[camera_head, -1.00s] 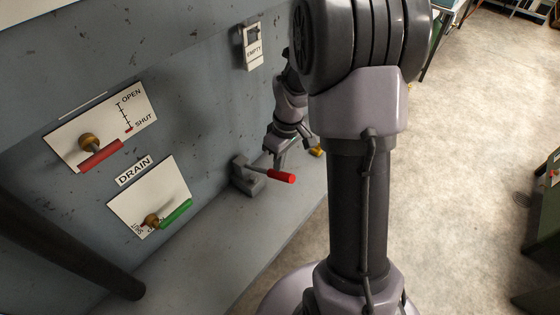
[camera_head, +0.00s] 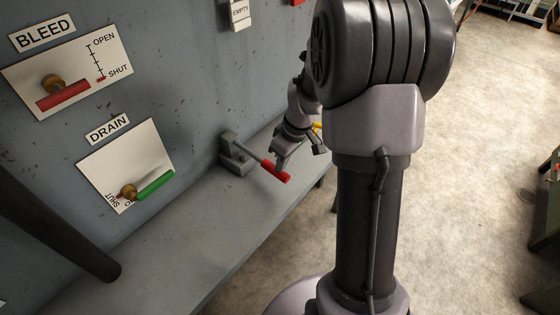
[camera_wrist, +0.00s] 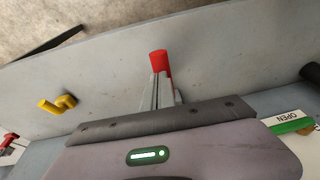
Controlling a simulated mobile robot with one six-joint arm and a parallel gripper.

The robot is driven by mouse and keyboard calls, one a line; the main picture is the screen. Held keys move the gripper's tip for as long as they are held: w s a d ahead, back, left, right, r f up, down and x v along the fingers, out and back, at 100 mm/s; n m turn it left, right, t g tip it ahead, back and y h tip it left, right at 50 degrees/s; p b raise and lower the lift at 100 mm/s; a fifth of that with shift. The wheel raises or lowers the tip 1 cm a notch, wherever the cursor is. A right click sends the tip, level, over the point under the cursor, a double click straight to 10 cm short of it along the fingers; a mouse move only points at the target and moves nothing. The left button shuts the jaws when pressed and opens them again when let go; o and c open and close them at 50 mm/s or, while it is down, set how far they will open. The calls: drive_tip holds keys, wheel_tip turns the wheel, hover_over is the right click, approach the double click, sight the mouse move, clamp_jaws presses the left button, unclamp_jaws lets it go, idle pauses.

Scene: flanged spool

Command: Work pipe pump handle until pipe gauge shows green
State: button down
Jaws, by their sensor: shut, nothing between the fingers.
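The pump handle is a short grey rod with a red grip (camera_head: 275,171), sloping out from a grey block (camera_head: 235,156) on the ledge by the wall. My gripper (camera_head: 281,164) is shut and empty, its fingertips at the red grip; I cannot tell whether they touch it. In the wrist view, the red grip (camera_wrist: 159,62) shows just beyond the tips of my closed fingers (camera_wrist: 157,92), which hide part of the rod. No gauge face or green reading is visible.
A BLEED plate (camera_head: 110,50) has a red lever (camera_head: 63,97); a DRAIN plate (camera_head: 150,150) has a green lever (camera_head: 156,185). A dark pipe (camera_head: 60,235) crosses at left. A yellow handle (camera_wrist: 57,104) shows in the wrist view. The ledge (camera_head: 190,245) in front is clear.

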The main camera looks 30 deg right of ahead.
drive_tip(key=shift+s+f+b, duration=0.1)
drive_tip(key=shift+f+b, duration=0.2)
drive_tip(key=shift+f, duration=0.3)
drive_tip(key=shift+s+f, duration=0.1)
drive_tip(key=shift+f, duration=0.05)
drive_tip(key=shift+s+a+f, duration=0.1)
drive_tip(key=shift+f, duration=0.05)
